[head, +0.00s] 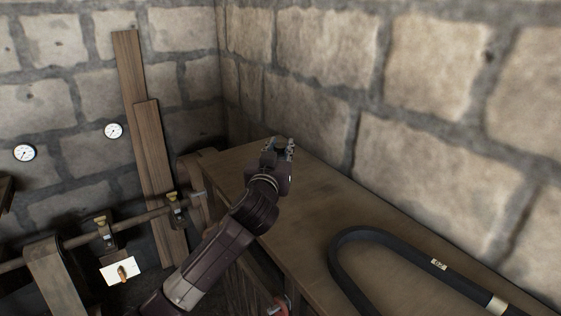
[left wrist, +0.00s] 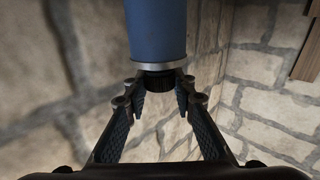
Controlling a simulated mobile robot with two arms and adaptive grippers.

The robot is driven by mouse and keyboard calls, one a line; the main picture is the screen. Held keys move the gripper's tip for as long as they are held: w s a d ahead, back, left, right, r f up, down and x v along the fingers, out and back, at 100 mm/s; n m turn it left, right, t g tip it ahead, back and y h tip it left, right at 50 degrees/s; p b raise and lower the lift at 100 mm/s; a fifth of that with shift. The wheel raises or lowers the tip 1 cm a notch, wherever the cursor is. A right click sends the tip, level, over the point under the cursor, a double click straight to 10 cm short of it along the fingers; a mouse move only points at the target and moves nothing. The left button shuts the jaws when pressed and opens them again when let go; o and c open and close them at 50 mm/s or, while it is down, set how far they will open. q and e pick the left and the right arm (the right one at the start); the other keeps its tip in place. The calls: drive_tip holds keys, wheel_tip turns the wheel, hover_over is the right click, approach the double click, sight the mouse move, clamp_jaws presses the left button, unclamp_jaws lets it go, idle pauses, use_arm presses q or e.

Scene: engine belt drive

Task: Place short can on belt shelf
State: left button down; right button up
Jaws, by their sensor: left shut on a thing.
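A blue can (left wrist: 157,28) with a metal rim and a black cap-like end (left wrist: 158,80) shows in the left wrist view. My left gripper (left wrist: 159,92) is shut on it, its fingers on both sides of the dark end. In the head view my left gripper (head: 284,146) is over the far part of the wooden belt shelf (head: 345,205), near the stone wall. The can is hard to make out there, and I cannot tell its height above the shelf. A black looped belt (head: 355,236) lies on the shelf at the right. My right gripper is not in view.
The stone wall (head: 430,115) runs along the shelf's back edge. A shaft with brackets (head: 105,230) and leaning planks (head: 150,150) stand at the left. Bare shelf top lies between my gripper and the belt.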

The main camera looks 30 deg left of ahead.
use_arm(q)
drive_tip(key=shift+f, duration=0.3)
wheel_tip(320, 180, down, 4)
drive_tip(key=shift+r, duration=0.25)
drive_tip(key=shift+f, duration=0.3)
drive_tip(key=c, duration=2.1)
unclamp_jaws()
drive_tip(key=shift+f, duration=0.1)
drive_tip(key=o, duration=0.5)
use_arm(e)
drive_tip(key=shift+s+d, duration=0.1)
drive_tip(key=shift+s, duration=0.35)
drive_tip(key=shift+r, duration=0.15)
